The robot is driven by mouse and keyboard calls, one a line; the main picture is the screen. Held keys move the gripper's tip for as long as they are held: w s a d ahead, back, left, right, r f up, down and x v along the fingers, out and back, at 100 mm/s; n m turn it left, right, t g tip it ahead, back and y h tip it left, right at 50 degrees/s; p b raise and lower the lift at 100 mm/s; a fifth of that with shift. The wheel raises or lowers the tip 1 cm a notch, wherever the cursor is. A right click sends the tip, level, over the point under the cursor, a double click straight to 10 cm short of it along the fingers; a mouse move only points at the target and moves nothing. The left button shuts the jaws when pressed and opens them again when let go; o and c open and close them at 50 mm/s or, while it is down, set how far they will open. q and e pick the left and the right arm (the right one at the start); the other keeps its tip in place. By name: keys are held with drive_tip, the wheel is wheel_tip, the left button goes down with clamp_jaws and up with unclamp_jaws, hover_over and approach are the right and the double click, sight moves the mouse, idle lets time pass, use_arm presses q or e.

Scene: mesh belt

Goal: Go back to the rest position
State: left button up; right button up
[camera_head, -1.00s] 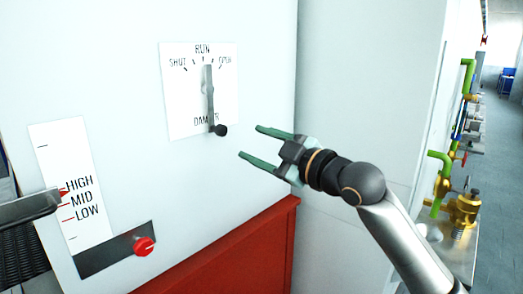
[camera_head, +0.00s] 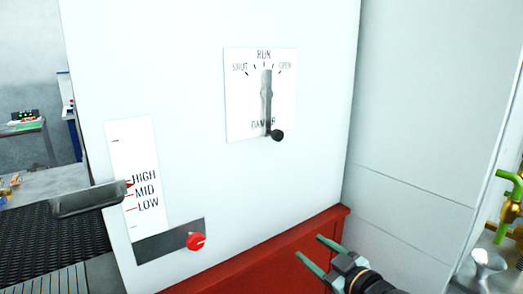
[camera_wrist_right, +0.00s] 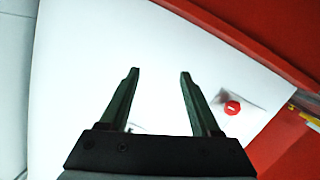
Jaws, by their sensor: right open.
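My right gripper (camera_head: 316,253) is low in the head view, in front of the red base of the white cabinet. Its two green fingers are apart with nothing between them; the right wrist view also shows the open gripper (camera_wrist_right: 158,75). The damper lever (camera_head: 267,100) on its white plate (camera_head: 240,110) hangs nearly upright, its top at RUN and its black knob (camera_head: 277,135) at the bottom. The gripper is below and right of the lever, clear of it. My left gripper is not in view.
A red knob (camera_head: 195,241) sits on a dark plate below the HIGH/MID/LOW scale (camera_head: 133,170). A grey handle (camera_head: 85,200) sticks out at the scale's left. A dark mesh belt (camera_head: 60,245) lies at the left. Green and brass piping (camera_head: 508,190) stands at the right edge.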

drive_tip(key=s+d+f+m+g+h, duration=0.2)
drive_tip(key=s+f+m, duration=0.1)
drive_tip(key=s+f, duration=1.1)
drive_tip(key=s+d+f+m+g+h+p, duration=0.1)
drive_tip(key=s+f+m, duration=0.3)
drive_tip(key=s+f, duration=1.1)
drive_tip(key=shift+d+f+m+g+h, duration=0.3)
drive_tip(key=shift+d+f+g+h, duration=0.35)
drive_tip(key=shift+f+g+h, duration=0.3)
drive_tip(key=shift+c, duration=0.8)
drive_tip(key=shift+w+a, duration=0.1)
drive_tip(key=shift+w, duration=0.05)
drive_tip(key=shift+c, duration=0.3)
